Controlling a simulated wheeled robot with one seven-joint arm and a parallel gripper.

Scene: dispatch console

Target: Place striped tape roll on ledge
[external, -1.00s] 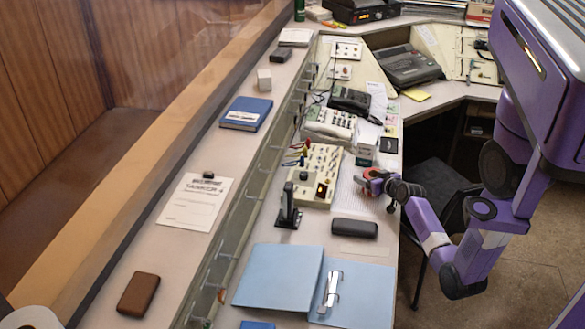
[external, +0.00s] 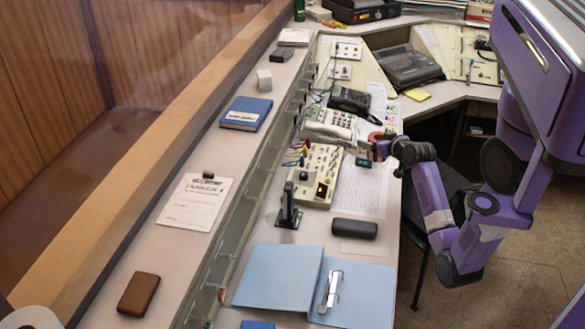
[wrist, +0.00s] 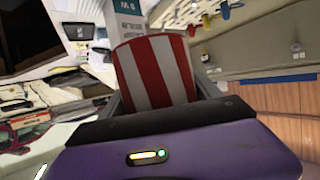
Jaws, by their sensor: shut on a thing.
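The striped tape roll (wrist: 156,72), with red and white vertical bands, is held between my gripper's fingers in the wrist view. In the external view only a little red of the roll (external: 376,137) shows by the fingertips. My gripper (external: 379,148) is shut on it, over the right side of the desk beside the phones and the switch panel. The ledge (external: 165,257) is the long raised shelf to the left, beyond the switch panel. My gripper is well to the right of it.
The ledge carries a brown case (external: 138,294), a clipboard paper (external: 196,200), a blue book (external: 246,113) and small blocks, with bare stretches between. A switch panel (external: 316,177), a black upright stand (external: 289,207) and a phone (external: 331,122) stand between gripper and ledge.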

